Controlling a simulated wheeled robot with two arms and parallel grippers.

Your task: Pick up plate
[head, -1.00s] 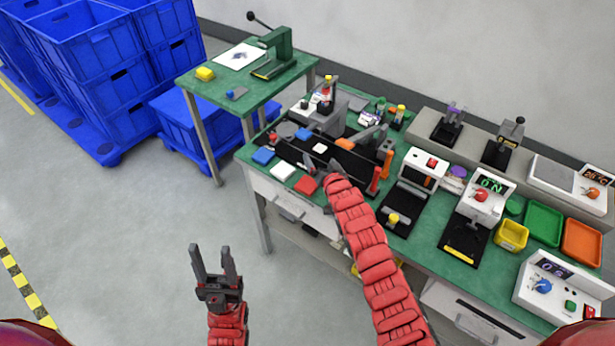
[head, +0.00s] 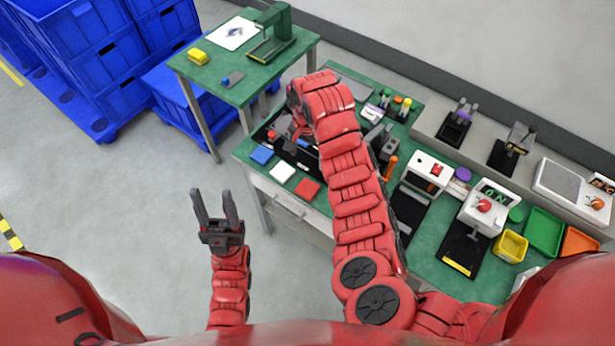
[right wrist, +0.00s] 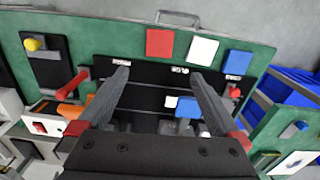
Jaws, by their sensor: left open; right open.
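Three flat square plates lie in a row on the green bench's near edge: blue (head: 262,154), white (head: 283,171) and red (head: 307,189). In the right wrist view the red plate (right wrist: 160,43), white plate (right wrist: 203,50) and blue plate (right wrist: 239,58) lie beyond my fingertips. My right gripper (right wrist: 160,76) is open and empty above the black tray (right wrist: 145,97); in the head view my arm largely hides it. A small white piece (right wrist: 170,101) and a blue piece (right wrist: 188,108) show between its fingers. My left gripper (head: 212,197) is open and empty over the floor.
A side table (head: 215,85) with a green press (head: 272,30) stands at the back left, with blue crates (head: 85,65) beyond. White test devices (head: 485,207) and a yellow bin (head: 509,246) fill the bench's right side.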

